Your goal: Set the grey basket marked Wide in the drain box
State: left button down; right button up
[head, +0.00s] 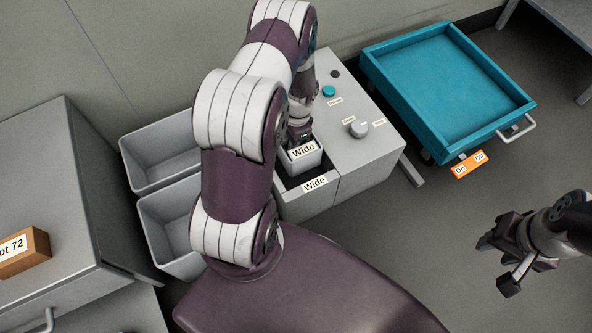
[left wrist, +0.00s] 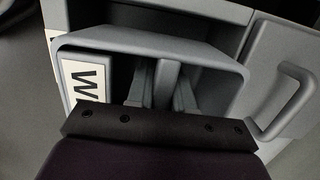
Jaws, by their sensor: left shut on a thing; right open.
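The grey basket marked Wide (head: 308,163) is near the front of the grey machine, at a dark opening whose front face also carries a Wide label (head: 315,184). My left gripper (head: 300,137) reaches down to the basket from above and is shut on it. In the left wrist view, the basket (left wrist: 215,70) shows below the gripper, with part of its W label at the left and the fingers (left wrist: 160,88) at its middle. I cannot tell whether the basket touches the opening's edges. My right gripper (head: 507,258) is open and empty at the far right, over the floor.
The machine top (head: 345,105) bears a teal button (head: 328,91) and a knob (head: 359,128). Two grey bins (head: 160,150) stand left of it. A teal tray cart (head: 440,85) stands at the right. A brown Lot 72 box (head: 22,252) sits on the left cabinet.

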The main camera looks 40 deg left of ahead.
pick_arm(q)
notch_tip(320, 180, down, 10)
jog(key=b, duration=0.7)
jog(key=shift+s+f, duration=0.1)
jog(key=shift+r, duration=0.25)
jog(key=shift+f, duration=0.2)
jog(key=c, duration=1)
grip_release()
jog(key=shift+r, duration=0.1)
